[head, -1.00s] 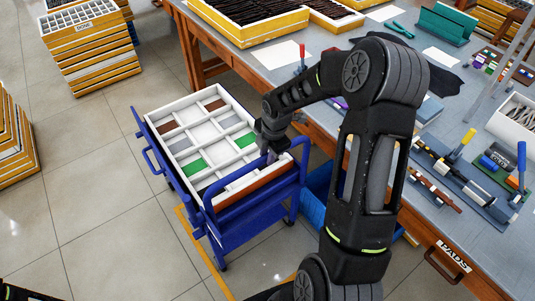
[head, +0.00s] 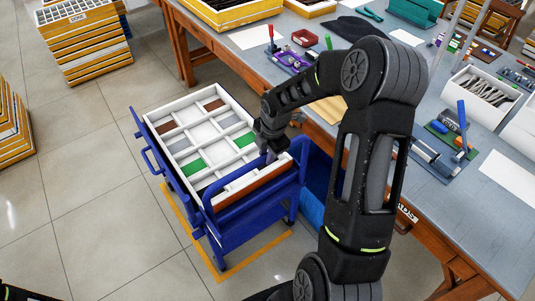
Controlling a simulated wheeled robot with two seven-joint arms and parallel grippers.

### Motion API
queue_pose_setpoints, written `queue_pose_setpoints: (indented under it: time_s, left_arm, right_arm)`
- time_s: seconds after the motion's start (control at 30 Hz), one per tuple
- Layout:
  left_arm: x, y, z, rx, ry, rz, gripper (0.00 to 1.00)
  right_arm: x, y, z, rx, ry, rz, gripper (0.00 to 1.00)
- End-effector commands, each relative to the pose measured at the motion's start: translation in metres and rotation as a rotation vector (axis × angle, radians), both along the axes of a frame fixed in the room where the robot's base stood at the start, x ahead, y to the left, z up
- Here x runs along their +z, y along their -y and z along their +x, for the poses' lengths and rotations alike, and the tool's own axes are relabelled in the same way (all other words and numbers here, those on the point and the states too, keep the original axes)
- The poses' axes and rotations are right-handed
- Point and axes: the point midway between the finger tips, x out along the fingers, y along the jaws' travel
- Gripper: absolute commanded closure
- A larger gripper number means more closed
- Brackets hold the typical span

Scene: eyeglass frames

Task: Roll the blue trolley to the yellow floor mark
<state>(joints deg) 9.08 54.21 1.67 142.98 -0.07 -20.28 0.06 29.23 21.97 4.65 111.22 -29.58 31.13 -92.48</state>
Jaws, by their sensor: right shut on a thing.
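The blue trolley (head: 228,233) stands upright on the floor, left of the workbench. It carries a white divided tray (head: 217,131) with brown, grey and green compartments. The yellow floor mark (head: 256,258) is an outline on the tiles; its left side and near edge show, and the trolley stands over or just behind it and hides the rest. My right gripper (head: 269,149) is shut on the trolley's near rail, at the tray's right side; the arm partly hides its fingers. My left gripper is out of view.
The workbench (head: 465,215) runs along the right, close to the trolley, with tools and trays on it. A blue bin (head: 313,207) sits under it. Stacks of yellow trays (head: 85,48) stand at the upper left and left edge (head: 14,130). Floor left of the trolley is clear.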

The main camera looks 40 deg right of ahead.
Motion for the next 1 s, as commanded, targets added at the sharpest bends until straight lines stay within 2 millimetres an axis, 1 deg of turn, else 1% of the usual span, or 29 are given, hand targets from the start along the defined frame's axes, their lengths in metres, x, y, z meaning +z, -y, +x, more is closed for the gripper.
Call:
queue_pose_setpoints:
  time_s: [0.3,0.33,0.57,0.87,1.0]
  left_arm:
    - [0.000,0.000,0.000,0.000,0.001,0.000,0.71]
    - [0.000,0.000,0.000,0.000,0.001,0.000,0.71]
    - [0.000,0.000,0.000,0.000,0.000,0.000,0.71]
    - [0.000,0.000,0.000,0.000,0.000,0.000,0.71]
    - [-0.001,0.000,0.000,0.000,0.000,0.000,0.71]
  right_arm:
    - [-0.001,0.000,0.000,0.000,-0.001,0.001,1.00]
    - [-0.001,0.000,0.000,0.000,-0.001,0.001,0.75]
    - [0.000,0.000,0.001,0.001,0.001,0.000,0.56]
    - [0.002,0.000,0.001,0.001,0.003,-0.001,0.56]
    - [0.013,0.001,0.000,0.000,0.006,-0.002,0.56]
